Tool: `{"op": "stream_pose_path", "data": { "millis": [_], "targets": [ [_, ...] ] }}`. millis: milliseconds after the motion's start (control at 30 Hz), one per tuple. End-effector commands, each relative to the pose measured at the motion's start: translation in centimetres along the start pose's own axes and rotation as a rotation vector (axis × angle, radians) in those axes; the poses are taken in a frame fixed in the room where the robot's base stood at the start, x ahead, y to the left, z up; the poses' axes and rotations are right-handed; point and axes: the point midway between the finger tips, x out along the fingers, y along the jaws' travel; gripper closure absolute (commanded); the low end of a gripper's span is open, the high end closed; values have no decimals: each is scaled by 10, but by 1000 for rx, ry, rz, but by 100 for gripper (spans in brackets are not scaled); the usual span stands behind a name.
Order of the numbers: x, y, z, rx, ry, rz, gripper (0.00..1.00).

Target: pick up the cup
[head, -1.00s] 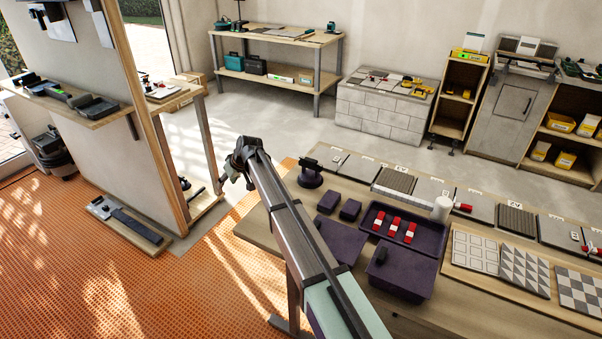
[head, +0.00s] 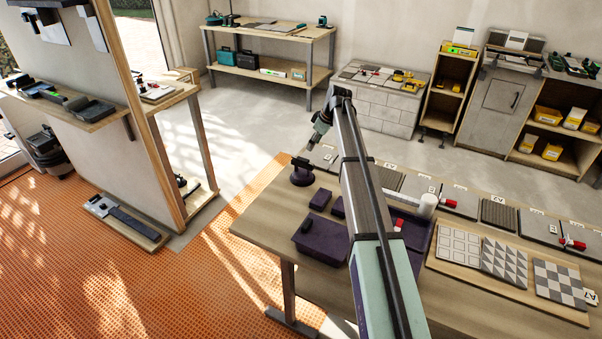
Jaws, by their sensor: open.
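Dark purple boxes (head: 320,240) lie near the suction cup, and a dark tray is mostly hidden by my arm. Grey tiles (head: 458,198) line the table's back; patterned tiles (head: 504,262) lie in front. A wooden partition (head: 112,110) stands left. Floor shows between it and the table.

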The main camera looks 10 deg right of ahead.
Motion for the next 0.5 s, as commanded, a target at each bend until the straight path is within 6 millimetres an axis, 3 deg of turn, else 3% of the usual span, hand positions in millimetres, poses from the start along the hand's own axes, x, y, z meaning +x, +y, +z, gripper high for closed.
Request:
{"op": "stream_pose_path", "data": {
  "millis": [300,500],
  "targets": [
    [62,0,-2,1,-1,-2,48],
    [88,0,-2,1,0,0,48]
  ]
}}
